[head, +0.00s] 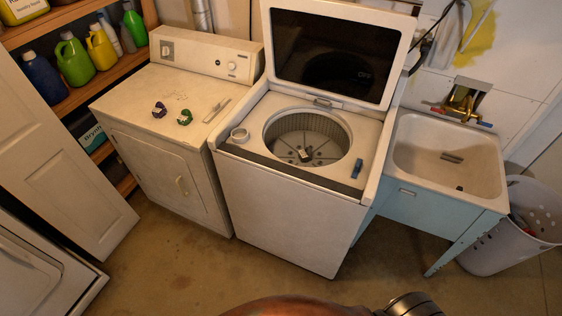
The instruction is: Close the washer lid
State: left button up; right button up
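The washer (290,214) is a white top-loader in the middle of the head view. Its lid (336,52) stands upright at the back, fully raised, with a white frame and a dark panel. The round drum opening (306,138) is uncovered, and the agitator shows inside. Neither gripper is in view; only part of my own body shows at the bottom edge.
A white dryer (170,140) with small objects on top stands left of the washer. A utility sink (447,160) and a laundry basket (512,230) are at the right. Shelves with bottles (74,60) are at the upper left. The floor (200,275) in front is clear.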

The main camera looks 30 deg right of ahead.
aim_at(356, 54)
jog(key=u, duration=0.1)
jog(key=i, duration=0.8)
jog(key=z, duration=0.95)
jog(key=i, duration=0.75)
jog(key=z, duration=0.9)
jog(key=k, duration=0.3)
jog(key=u, duration=0.05)
